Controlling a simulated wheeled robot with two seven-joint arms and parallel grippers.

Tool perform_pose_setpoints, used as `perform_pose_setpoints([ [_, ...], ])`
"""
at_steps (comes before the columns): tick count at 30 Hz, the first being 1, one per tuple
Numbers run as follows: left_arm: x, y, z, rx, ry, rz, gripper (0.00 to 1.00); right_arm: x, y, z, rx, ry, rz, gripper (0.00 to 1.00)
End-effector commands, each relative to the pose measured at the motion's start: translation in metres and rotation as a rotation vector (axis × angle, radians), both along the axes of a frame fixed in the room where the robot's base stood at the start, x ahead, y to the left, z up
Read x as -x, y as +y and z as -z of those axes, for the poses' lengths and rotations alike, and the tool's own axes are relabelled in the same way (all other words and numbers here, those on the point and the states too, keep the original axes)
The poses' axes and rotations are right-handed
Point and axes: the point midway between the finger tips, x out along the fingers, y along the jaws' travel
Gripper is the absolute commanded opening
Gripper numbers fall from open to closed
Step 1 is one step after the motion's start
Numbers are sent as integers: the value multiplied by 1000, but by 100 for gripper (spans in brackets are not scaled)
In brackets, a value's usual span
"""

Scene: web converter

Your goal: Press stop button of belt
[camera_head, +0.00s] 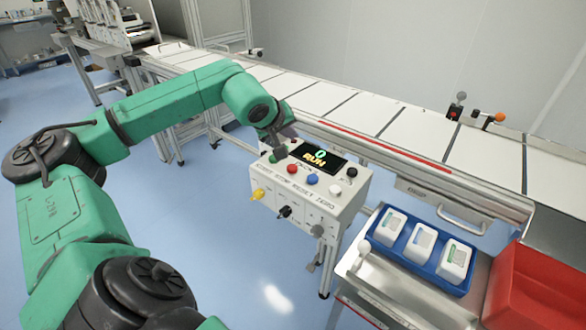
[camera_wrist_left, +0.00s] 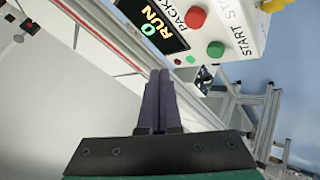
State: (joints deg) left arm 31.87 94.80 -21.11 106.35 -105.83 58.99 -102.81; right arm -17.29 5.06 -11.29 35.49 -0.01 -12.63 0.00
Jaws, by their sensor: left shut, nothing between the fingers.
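The control box (camera_head: 308,197) stands beside the belt (camera_head: 345,107), with a lit display (camera_head: 320,157) reading "0" and "RUN". A red button (camera_head: 292,168) is on its sloped face, left of a blue and a white button. In the left wrist view the red button (camera_wrist_left: 195,17) is by letters reading "STO", and a green button (camera_wrist_left: 215,49) is by "START".
Yellow, black and grey knobs (camera_head: 285,212) stick out of the box's front. A blue tray (camera_head: 380,238) with white packages and a red bin (camera_head: 545,285) stand at the right. The belt's frame runs behind the box. Floor in front is clear.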

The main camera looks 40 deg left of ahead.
Motion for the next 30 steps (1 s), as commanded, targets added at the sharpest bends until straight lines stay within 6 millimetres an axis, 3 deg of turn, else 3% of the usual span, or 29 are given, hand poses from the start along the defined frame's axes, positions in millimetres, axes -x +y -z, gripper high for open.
perform_pose_setpoints([
  [1, 0, 0, 12, 0, 0, 0, 0, -1, 2, 11, -3, -1, 1, 50],
  [13, 0, 0, 71, 1, 0, -1, 0, -1, 12, 61, -17, -2, 0, 50],
  [30, 0, 0, 75, 1, -1, 0, 0, -2, 6, 64, -8, -3, -2, 50],
])
